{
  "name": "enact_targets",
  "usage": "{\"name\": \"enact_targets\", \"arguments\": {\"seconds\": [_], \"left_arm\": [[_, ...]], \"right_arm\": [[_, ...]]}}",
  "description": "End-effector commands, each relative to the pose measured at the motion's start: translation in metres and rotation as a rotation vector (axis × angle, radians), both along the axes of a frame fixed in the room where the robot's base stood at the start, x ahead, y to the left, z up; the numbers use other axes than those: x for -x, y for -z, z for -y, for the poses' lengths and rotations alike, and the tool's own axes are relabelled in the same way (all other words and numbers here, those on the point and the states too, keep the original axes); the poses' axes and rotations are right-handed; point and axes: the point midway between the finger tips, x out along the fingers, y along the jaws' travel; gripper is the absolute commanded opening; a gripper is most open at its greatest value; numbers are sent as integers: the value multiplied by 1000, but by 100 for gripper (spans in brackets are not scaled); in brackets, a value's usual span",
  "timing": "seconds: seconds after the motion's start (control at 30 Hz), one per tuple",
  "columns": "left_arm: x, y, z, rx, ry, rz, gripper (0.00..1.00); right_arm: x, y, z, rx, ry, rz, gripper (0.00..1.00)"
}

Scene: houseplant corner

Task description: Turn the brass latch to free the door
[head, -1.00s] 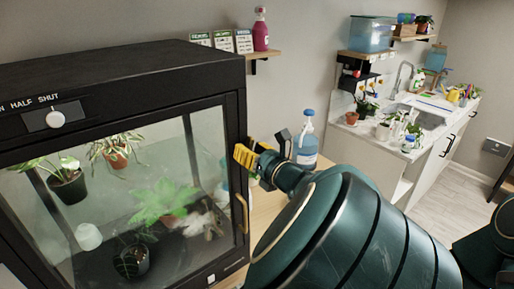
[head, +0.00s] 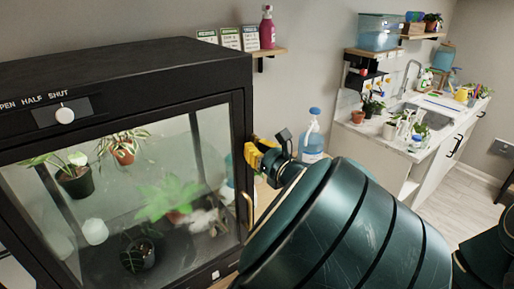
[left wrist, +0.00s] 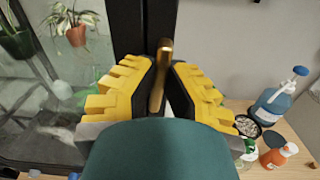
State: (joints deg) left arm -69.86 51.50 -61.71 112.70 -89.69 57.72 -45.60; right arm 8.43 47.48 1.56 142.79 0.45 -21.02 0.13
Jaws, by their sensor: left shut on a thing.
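The dark plant cabinet (head: 120,80) stands at the left of the head view, its glass door (head: 130,190) closed against the frame as far as I can see. The brass latch (left wrist: 161,72) shows in the left wrist view as a short bar on the black frame, upright in that picture, between the yellow finger pads. My left gripper (left wrist: 160,88) is shut on it. In the head view the left gripper (head: 256,157) is at the cabinet's right front edge, and the latch is hidden there. The door's brass handle (head: 249,211) is below the gripper. My right gripper is not in view.
Potted plants (head: 75,181) stand and hang behind the glass. A blue-capped bottle (head: 312,138) stands on the wooden surface just beyond my gripper. An orange bottle (left wrist: 277,152) and a dark bowl (left wrist: 247,126) are nearby. A sink counter (head: 415,120) is at the back right.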

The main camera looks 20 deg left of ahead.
Motion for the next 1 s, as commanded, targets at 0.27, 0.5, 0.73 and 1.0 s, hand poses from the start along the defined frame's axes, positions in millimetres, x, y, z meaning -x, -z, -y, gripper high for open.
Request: {"name": "enact_targets", "arguments": {"seconds": [0.27, 0.5, 0.73, 1.0], "left_arm": [[1, -1, -2, 75, -2, 98, 0], [1, -1, -2, 75, -2, 98, 0], [1, -1, -1, 74, -1, 97, 41], [4, -1, 4, 74, 1, 97, 41]], "right_arm": [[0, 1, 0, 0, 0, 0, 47], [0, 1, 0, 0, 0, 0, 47], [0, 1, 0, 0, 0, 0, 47], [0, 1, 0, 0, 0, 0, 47]]}}
